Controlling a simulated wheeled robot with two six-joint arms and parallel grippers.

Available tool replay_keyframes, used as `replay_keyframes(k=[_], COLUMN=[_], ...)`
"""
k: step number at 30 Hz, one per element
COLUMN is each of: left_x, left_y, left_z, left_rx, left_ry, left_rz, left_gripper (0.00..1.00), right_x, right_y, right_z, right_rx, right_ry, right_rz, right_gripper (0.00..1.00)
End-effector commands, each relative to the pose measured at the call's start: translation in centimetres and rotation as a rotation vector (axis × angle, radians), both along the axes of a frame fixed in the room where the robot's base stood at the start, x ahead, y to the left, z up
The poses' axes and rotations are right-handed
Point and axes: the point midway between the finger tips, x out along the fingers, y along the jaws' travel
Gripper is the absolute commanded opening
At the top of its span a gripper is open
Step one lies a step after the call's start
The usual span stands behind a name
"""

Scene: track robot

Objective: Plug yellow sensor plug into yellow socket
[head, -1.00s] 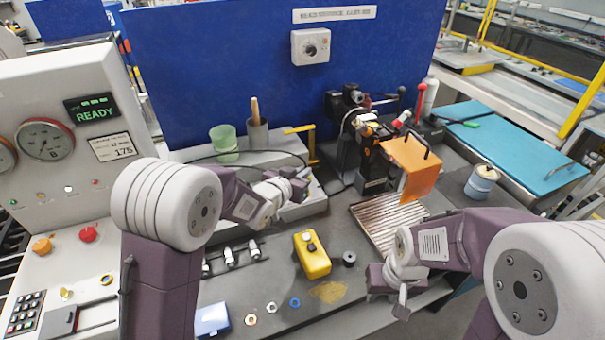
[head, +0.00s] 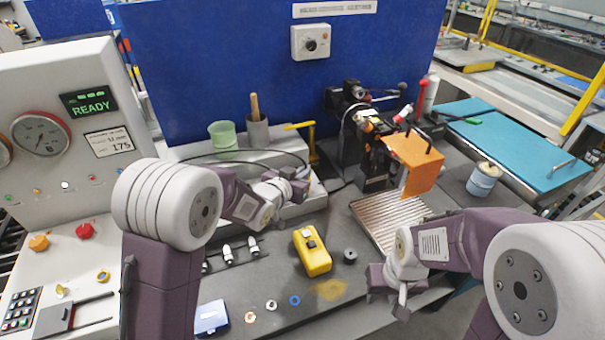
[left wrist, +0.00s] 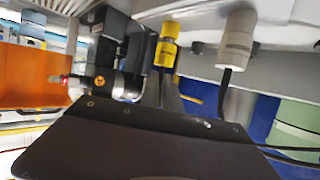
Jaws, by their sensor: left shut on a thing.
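My left gripper (head: 298,187) is at the right end of the grey raised box, close to its front face. In the left wrist view, which is upside down, a yellow cylindrical plug (left wrist: 166,46) shows at the fingertips, beside the grey box face. The gripper is shut on it. I cannot clearly make out the yellow socket. My right gripper (head: 392,288) hangs over the front right of the bench, apart from the plug; its jaw opening is unclear.
On the box stand a green cup (head: 223,138) and a grey cup (head: 257,133) with a handle in it. A yellow bracket (head: 312,145) and dark machine with an orange guard (head: 411,163) stand to the right. A yellow box (head: 312,253) lies in front.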

Motion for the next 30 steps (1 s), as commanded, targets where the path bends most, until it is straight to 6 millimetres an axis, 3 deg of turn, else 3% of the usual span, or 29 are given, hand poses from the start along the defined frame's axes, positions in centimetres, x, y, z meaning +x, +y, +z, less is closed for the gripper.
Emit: replay_keyframes(k=[11,14,15,25,30], left_x=[0.0,0.0,0.0,-0.2,-2.0], left_y=[0.0,0.0,0.0,0.1,1.0], left_z=[-1.1,-1.0,-1.0,-0.8,-0.1], left_rx=[0.0,0.0,0.0,0.0,0.0], left_ry=[0.001,0.001,0.001,0.0,0.0], left_rz=[0.0,0.0,0.0,0.0,0.002], left_gripper=[0.0,0.28,0.32,0.32,0.32], right_x=[0.0,0.0,0.0,0.0,0.0], right_y=[0.0,0.0,0.0,0.0,0.0], right_z=[-1.0,-0.8,-0.8,-0.9,-1.1], right_rx=[0.0,0.0,0.0,0.0,0.0], right_ry=[0.0,0.0,0.0,0.0,0.0], right_rz=[0.0,0.0,0.0,0.0,0.0], right_gripper=[0.36,0.36,0.36,0.36,0.36])
